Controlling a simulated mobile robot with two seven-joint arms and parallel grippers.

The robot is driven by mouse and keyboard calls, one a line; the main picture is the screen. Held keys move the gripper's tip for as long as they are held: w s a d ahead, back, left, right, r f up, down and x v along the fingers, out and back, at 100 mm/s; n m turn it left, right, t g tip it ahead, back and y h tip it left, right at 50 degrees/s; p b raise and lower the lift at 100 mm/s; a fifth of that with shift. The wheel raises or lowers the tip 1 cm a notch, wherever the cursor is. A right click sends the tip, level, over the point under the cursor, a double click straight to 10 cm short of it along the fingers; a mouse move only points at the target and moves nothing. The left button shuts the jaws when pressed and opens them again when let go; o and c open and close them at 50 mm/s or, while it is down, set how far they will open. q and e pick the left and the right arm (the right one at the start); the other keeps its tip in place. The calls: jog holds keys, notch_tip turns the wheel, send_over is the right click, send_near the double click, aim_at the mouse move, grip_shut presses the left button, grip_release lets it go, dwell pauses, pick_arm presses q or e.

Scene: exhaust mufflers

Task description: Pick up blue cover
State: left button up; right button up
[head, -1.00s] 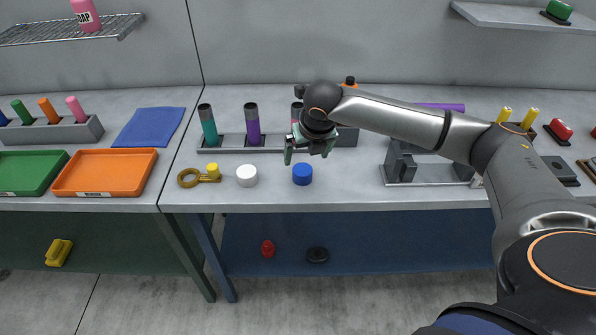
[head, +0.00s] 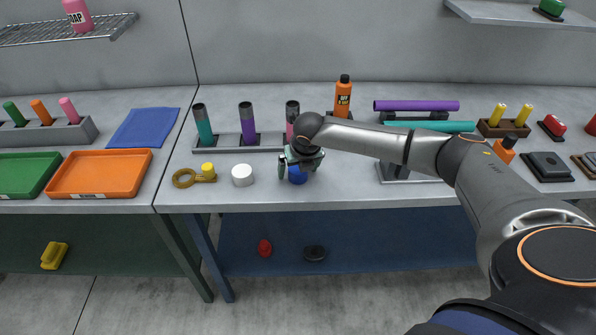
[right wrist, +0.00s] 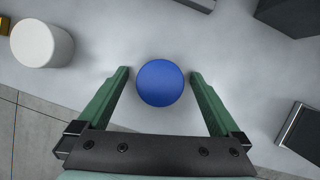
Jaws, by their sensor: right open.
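The blue cover (head: 298,176) is a short round cap standing on the grey table near its front edge. In the right wrist view the blue cover (right wrist: 160,83) lies between the tips of my right gripper (right wrist: 160,75), with a gap on each side. My right gripper (head: 299,163) is open and empty. In the head view it is at the cover and hides part of it. My left gripper is not in view.
A white cap (head: 242,175) and a yellow ring-shaped tool (head: 190,179) stand left of the cover. Behind is a rack (head: 232,143) with coloured cylinders. An orange bottle (head: 343,98) stands at the back. The table's front edge is close to the cover.

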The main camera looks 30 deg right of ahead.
jog(key=c, duration=1.2)
